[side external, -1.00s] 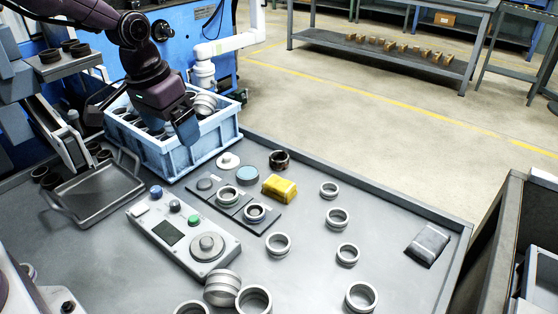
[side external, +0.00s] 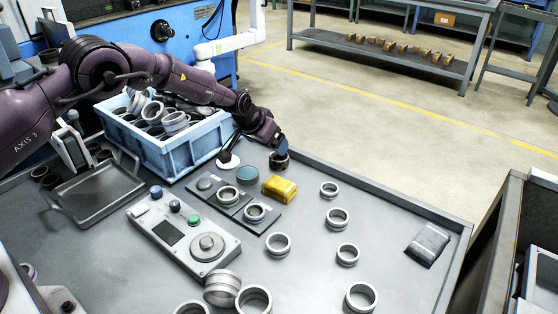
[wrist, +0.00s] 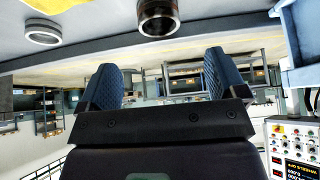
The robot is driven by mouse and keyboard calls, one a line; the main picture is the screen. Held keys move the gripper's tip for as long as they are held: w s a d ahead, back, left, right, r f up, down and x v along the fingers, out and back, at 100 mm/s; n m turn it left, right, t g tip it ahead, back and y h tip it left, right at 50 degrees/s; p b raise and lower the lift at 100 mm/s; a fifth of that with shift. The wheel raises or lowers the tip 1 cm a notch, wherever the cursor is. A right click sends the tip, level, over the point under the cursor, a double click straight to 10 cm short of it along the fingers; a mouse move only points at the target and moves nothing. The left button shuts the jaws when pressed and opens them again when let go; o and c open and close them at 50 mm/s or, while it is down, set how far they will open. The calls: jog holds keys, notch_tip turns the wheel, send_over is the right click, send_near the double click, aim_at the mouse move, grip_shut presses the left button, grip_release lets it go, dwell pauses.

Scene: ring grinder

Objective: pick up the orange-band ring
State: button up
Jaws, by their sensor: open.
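The orange-band ring (side external: 279,161) looks like the dark ring with a brownish band standing on the bench near its back edge. My gripper (side external: 255,150) is open and empty, low over the bench beside this ring. One blue-padded finger overlaps the ring's top in the side view, partly hiding it; whether they touch I cannot tell. In the wrist view the two blue ribbed fingers of my gripper (wrist: 160,68) are spread wide. The dark ring (wrist: 158,18) shows at the top edge, partly cut off, lined up with the gap but not between the pads.
A yellow block (side external: 279,189), a blue-topped disc (side external: 248,176) and a white disc (side external: 228,161) sit close by. A blue crate (side external: 180,155) of rings stands left. Steel rings (side external: 337,218) are spread over the right bench. A control box (side external: 182,232) lies in front.

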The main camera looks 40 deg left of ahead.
jog(key=shift+x, duration=4.4)
jog(key=shift+s, duration=0.1)
jog(key=c, duration=1.1)
jog(key=shift+r, duration=0.15)
